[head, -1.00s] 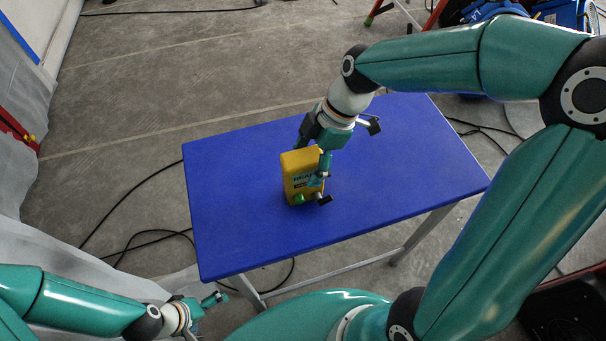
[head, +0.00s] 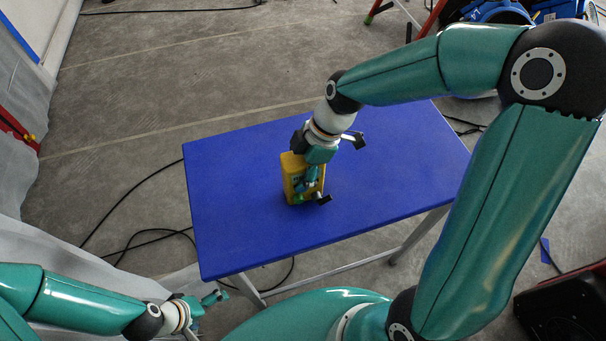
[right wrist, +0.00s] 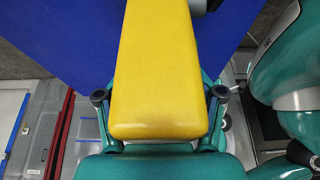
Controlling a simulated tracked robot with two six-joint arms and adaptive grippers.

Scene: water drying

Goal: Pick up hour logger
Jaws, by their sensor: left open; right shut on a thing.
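The hour logger (head: 290,172) is a yellow box with a dark label and a green part low on its front. It stands upright on the blue table (head: 235,220). My right gripper (head: 312,185) comes down over it from above and is shut on it, hiding much of its front and top. In the right wrist view the yellow box (right wrist: 158,75) fills the middle, with a finger on each side of it. My left gripper (head: 212,303) is open and empty at the lower left, off the table's near edge.
The tabletop around the box is clear. Black cables (head: 140,240) lie on the concrete floor left of the table. A dark red-edged object (head: 570,305) is at the lower right. Blue items and a red frame stand at the upper right.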

